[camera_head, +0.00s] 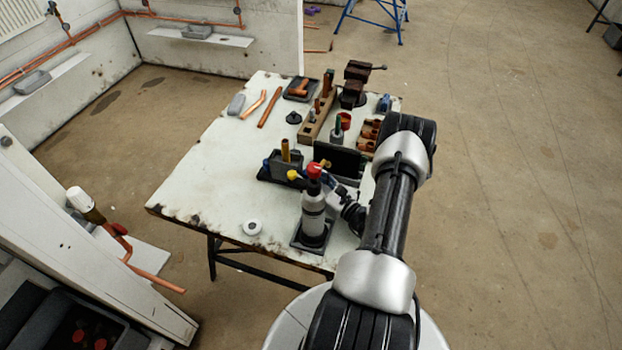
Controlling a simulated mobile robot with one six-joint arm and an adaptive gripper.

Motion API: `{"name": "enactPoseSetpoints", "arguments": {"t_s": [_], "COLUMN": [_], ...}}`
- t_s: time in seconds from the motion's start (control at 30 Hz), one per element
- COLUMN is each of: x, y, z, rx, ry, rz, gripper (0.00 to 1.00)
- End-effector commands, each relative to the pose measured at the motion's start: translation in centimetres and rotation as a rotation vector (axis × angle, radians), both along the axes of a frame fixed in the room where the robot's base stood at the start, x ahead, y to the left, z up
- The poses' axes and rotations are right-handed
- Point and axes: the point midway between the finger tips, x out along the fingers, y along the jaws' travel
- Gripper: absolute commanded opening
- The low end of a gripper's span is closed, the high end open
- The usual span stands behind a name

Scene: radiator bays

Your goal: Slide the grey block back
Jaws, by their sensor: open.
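A dark grey block (287,167) sits in a low black holder (264,174) near the middle of the table, with a brass-coloured upright pin and a yellow knob at its front. A lighter grey block (236,104) lies on the table's far left part. I cannot tell which one the task names. My arm reaches over the table's right side, and my gripper (328,179) is low behind the grey bottle, right of the dark block. It is open, with its fingertips partly hidden by the bottle's red cap. I cannot tell whether it touches the block.
The grey bottle (313,215) with the red cap stands on a black base at the front. A dark upright panel (338,159) is close behind my gripper. A white ring (252,227) lies at the front edge. Copper pipes, a tool rack and a vice fill the back. The table's left is clear.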

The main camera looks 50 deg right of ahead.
Motion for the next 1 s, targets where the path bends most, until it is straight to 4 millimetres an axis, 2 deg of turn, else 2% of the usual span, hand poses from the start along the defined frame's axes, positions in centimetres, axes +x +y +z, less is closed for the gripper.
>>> {"name": "enactPoseSetpoints", "arguments": {"t_s": [0.13, 0.23, 0.5, 0.7, 0.83, 1.0], "x": [-0.5, -1.7, -7.4, -10.7, -11.7, -11.9], "y": [-0.1, 0.0, 0.4, 0.7, 0.9, 1.0], "z": [0.0, -0.1, 0.0, 0.0, 0.0, 0.0], "rx": [0.001, 0.003, 0.002, 0.001, 0.0, 0.0], "ry": [0.001, 0.002, 0.001, 0.0, 0.001, 0.0], "rz": [-0.003, -0.006, -0.008, -0.004, -0.001, 0.001], "gripper": [0.44, 0.44, 0.44, 0.44, 0.44, 0.44]}}
